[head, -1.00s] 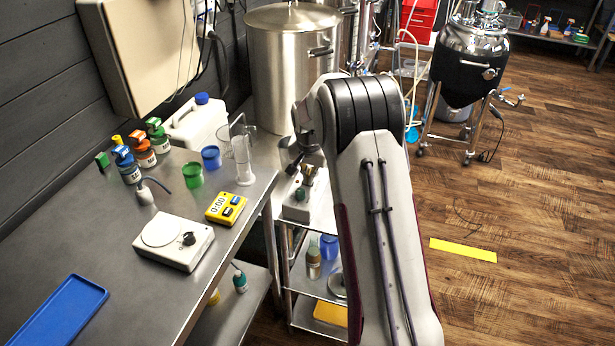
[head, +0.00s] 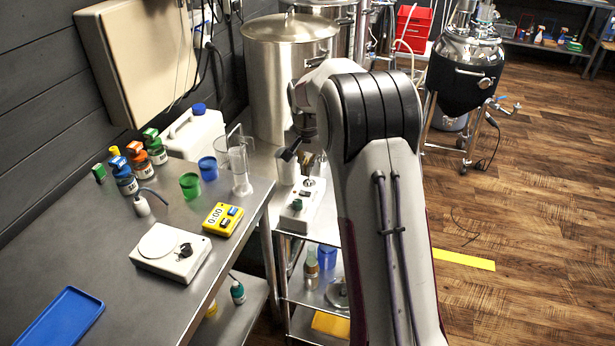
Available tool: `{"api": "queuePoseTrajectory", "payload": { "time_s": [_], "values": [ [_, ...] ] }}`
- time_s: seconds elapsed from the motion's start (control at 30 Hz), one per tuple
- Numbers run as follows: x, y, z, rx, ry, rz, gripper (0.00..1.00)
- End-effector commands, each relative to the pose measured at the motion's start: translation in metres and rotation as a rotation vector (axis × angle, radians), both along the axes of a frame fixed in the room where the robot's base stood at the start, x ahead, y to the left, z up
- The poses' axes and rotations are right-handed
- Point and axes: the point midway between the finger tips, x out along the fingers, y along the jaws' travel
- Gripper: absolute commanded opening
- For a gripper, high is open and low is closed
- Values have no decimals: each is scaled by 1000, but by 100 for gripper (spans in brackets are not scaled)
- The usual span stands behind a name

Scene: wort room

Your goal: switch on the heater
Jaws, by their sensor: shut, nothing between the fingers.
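A white box (head: 303,212) with a green button (head: 297,205) and a small grey knob or stem lies on the top shelf of the metal cart. My gripper (head: 288,156) is small in view, shut and empty. It appears above the back end of the white box, apart from the green button. My arm hides the right part of the cart.
The steel bench (head: 75,252) holds several bottles, green and blue cups, a clear cylinder (head: 240,172), a yellow timer (head: 222,219) and a blue tray (head: 60,320). A large steel pot (head: 285,80) stands behind the cart. The wooden floor at right is mostly clear.

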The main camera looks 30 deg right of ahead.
Motion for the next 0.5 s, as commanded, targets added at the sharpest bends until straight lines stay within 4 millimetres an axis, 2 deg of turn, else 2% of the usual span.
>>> {"api": "queuePoseTrajectory", "payload": {
  "time_s": [0.2,0.5],
  "values": [
    [-6,7,31,-1,-2,0,0],
    [-10,11,51,0,-1,0,0]
  ]
}}
